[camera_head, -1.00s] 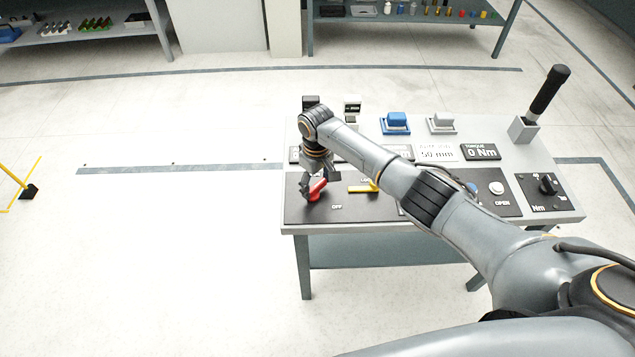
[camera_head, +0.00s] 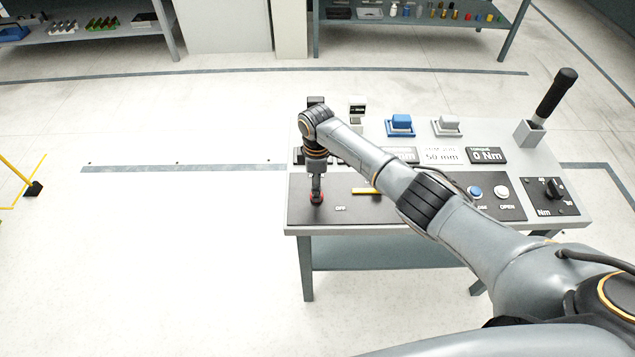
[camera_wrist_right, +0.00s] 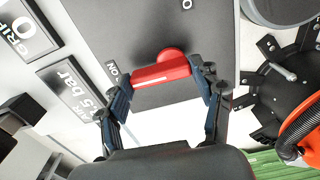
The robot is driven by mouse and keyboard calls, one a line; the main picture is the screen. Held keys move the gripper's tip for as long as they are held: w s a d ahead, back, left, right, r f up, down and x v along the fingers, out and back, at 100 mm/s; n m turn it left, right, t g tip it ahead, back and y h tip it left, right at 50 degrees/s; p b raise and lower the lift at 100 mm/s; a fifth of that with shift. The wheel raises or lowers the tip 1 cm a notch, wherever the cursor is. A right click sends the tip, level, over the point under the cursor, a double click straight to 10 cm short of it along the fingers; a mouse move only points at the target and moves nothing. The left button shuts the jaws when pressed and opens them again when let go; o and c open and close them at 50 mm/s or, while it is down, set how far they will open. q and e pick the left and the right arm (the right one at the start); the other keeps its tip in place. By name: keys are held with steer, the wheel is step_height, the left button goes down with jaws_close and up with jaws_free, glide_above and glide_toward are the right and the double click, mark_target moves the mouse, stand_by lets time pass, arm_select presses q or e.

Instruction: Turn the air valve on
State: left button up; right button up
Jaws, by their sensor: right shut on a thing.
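The red air valve handle (camera_wrist_right: 162,75) is on the dark panel. In the right wrist view it lies between the two fingers of my right gripper (camera_wrist_right: 167,88), which is shut on it. An ON label (camera_wrist_right: 113,71) is beside the left finger. A display (camera_wrist_right: 70,90) reading in bar, ending in .5, shows in the wrist view. My left gripper is not in view.
Blue (camera_head: 475,192) and white (camera_head: 502,192) buttons, a dial (camera_head: 551,188) and a black-handled tool (camera_head: 553,98) are further right.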

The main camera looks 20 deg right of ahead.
steer(key=shift+n, duration=0.3)
steer(key=o, duration=1.2)
steer(key=shift+c, duration=0.2)
step_height(320, 180, up, 12)
